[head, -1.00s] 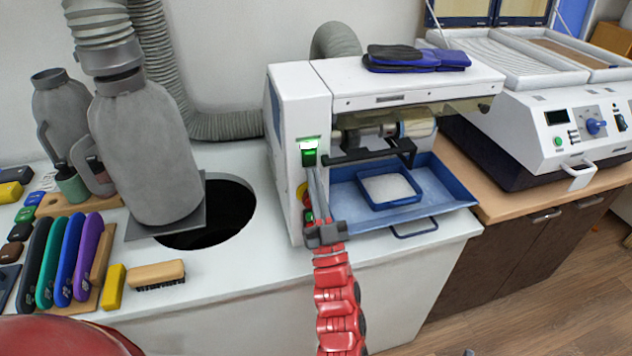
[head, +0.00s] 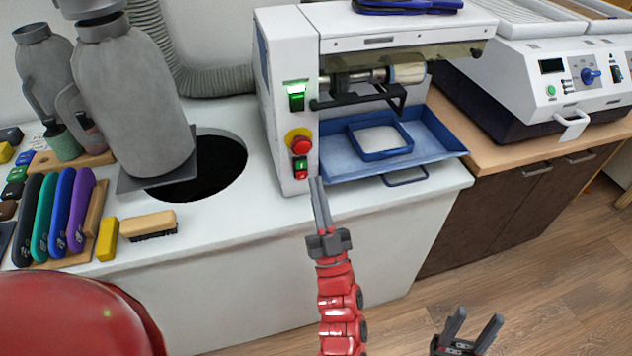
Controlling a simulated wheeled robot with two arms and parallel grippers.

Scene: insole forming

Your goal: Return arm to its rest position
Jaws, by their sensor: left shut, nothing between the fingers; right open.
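My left gripper (head: 317,182) is shut and empty, on the red arm in the lower middle. In the picture its fingertips lie just below the red and green buttons at the front edge of the white grinding machine (head: 283,60). I cannot tell whether they touch anything. My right gripper (head: 474,322) is open and empty at the bottom right, in front of the cabinets and over the floor.
A blue tray (head: 440,142) holding a smaller blue tray sits under the machine's roller. The wooden floor is clear.

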